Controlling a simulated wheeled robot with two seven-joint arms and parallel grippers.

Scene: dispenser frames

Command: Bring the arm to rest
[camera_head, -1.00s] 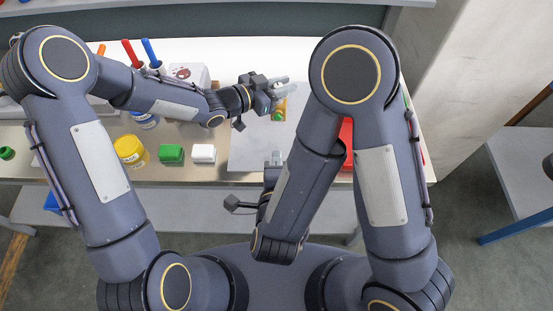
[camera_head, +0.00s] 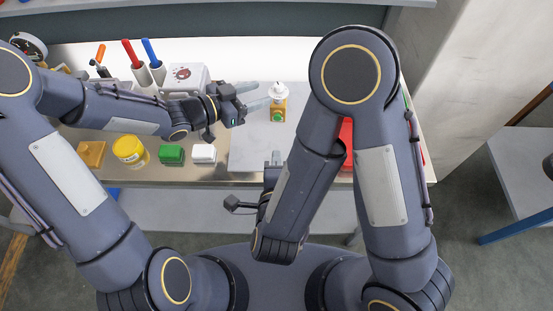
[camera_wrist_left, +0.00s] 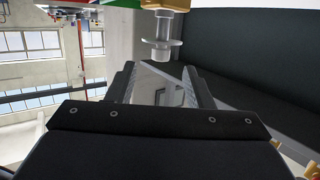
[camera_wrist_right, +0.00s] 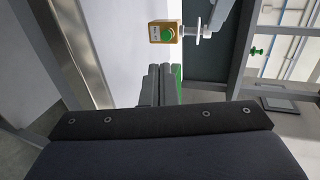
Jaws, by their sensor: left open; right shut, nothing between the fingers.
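My left gripper (camera_head: 255,98) is open and empty, just left of a small yellow dispenser (camera_head: 278,110) with a green button and a white top. The dispenser stands on the grey mat (camera_head: 250,150). It shows at the top of the left wrist view, with its white nozzle (camera_wrist_left: 162,45) beyond the fingers and apart from them. My right gripper (camera_head: 277,158) is shut and empty, low over the mat's front edge. In the right wrist view the dispenser's yellow body and green button (camera_wrist_right: 167,34) show beyond the shut fingers.
Left on the table stand a yellow jar (camera_head: 130,152), a green block (camera_head: 171,155), a white block (camera_head: 204,153) and a yellow block (camera_head: 92,153). Behind are a white box (camera_head: 186,78) and red and blue markers (camera_head: 132,52). A red thing (camera_head: 346,131) is partly hidden by my right arm.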

